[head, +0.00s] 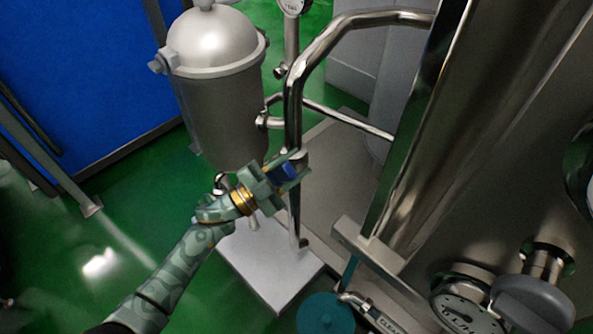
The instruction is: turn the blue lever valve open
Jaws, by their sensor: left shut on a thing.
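The blue lever (288,170) shows as a small blue piece at the jaws of my left gripper (280,172). My left gripper is shut on it, and the jaws hide most of the lever and the valve body. The lever sits beside the upright steel pipe (294,120), below the grey domed vessel (215,95). How far the lever is turned cannot be told. My left arm reaches in from the lower left. My right gripper is not in view.
A pale square plinth (270,265) stands under the pipe. A large steel tank (500,120) fills the right side, with a dial gauge (462,312) at lower right. A blue panel (75,60) stands at left. Green floor (130,200) is open at lower left.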

